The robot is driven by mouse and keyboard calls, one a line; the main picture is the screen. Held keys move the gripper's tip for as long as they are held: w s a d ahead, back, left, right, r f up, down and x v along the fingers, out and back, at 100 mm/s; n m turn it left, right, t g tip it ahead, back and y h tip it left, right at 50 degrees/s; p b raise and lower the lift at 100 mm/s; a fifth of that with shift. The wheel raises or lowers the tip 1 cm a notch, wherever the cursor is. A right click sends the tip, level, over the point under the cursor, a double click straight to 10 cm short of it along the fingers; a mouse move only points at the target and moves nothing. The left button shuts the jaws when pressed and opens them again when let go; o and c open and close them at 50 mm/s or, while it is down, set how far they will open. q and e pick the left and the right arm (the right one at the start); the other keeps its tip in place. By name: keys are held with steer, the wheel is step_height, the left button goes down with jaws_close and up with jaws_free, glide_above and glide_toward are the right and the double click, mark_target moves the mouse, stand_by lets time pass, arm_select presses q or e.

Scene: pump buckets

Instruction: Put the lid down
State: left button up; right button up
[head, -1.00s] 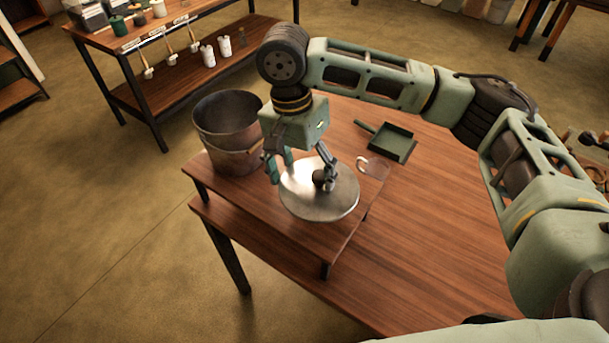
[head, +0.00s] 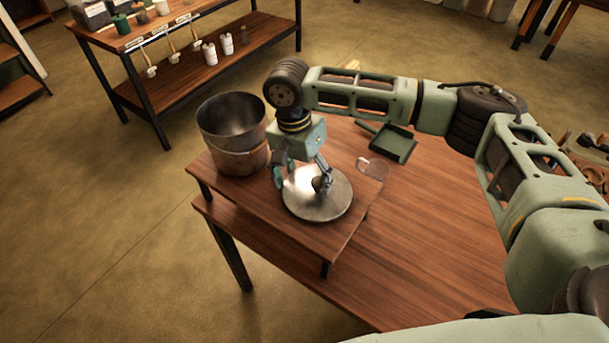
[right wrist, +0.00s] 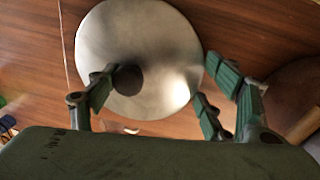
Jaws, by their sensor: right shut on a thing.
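The lid (head: 317,205) is a round, shiny metal disc with a dark knob (head: 320,183). It lies flat at or just above the raised wooden shelf; I cannot tell whether it touches fully. In the right wrist view the lid (right wrist: 150,35) fills the upper middle, and the knob (right wrist: 127,80) is against the left finger. The right-hand fingers show apart from the knob. The open metal bucket (head: 235,132) stands left of the lid. My left gripper is not in view.
The raised shelf (head: 300,238) stands on the wooden table (head: 430,255). A clear cup-like thing with a pale handle (head: 372,168) is right of the lid. A green dustpan (head: 390,143) lies behind it. The table's front right is clear.

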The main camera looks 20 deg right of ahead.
steer(key=o, duration=1.2)
steer(key=shift+r, duration=0.25)
steer(key=r+b, duration=0.1)
steer(key=r, duration=0.6)
steer(key=w+a+r+b, duration=0.1)
steer(key=r, duration=0.3)
steer(key=shift+w+r+b, duration=0.1)
steer(key=shift+r+b, duration=0.2)
